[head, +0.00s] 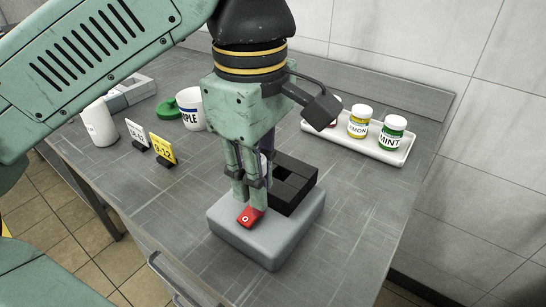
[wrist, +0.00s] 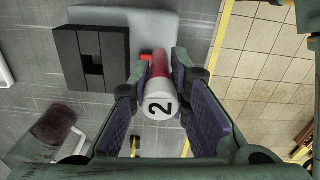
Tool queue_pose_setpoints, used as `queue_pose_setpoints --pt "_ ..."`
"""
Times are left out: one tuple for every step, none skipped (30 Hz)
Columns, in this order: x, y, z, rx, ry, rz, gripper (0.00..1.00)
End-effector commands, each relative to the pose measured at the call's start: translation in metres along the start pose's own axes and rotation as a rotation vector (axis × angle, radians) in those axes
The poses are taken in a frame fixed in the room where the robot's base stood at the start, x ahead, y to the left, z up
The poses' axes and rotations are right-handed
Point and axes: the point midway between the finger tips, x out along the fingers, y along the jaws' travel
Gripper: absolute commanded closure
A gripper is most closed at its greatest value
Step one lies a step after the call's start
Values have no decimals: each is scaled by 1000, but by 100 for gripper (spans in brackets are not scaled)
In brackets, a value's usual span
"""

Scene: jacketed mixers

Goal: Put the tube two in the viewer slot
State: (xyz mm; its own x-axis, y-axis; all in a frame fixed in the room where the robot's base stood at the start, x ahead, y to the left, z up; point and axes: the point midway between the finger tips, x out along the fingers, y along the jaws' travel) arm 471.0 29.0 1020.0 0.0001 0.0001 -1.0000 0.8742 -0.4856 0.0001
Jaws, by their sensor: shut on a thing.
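My gripper (wrist: 160,95) is shut on tube two (wrist: 160,100), whose white cap marked "2" faces the wrist camera; its dark red body shows beyond the cap. In the head view, my gripper (head: 252,192) points down over the grey base of the viewer (head: 285,240), and its fingers hide most of the tube. The black viewer block (head: 295,183) stands at the back of this base, behind and right of my fingers. Its dark square slot (wrist: 93,62) shows in the wrist view, left of the tube. The tube's lower end is hidden.
A red marked piece (head: 249,217) sits on the base by my fingertips. A white tray (head: 340,135) with several labelled jars stands back right. A white mug (head: 190,108), a green lid (head: 170,109) and a yellow card (head: 163,149) stand left. The right table side is clear.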

Motion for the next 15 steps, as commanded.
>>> queue_pose_setpoints --pt "0 -12 1 -7 3 1 100" --pt "-1 -19 3 -7 3 0 100" --pt "-2 -27 4 -6 3 1 100" --pt "-3 -32 5 -6 2 1 100" --pt "-3 -37 6 -6 2 1 100" --pt "-4 -43 8 -4 2 0 100" --pt "-4 -47 8 -5 2 0 100" --pt "-5 -50 9 -4 1 0 100" --pt "-6 -54 10 -4 1 0 100" --pt "-6 -57 11 -3 0 0 100" --pt "-6 -58 11 -2 0 0 100" --pt "-7 -61 12 -2 0 0 100" --pt "-8 -62 12 -2 0 0 100" --pt "-9 -63 12 -1 0 0 100" --pt "-11 -64 13 0 0 -1 100"
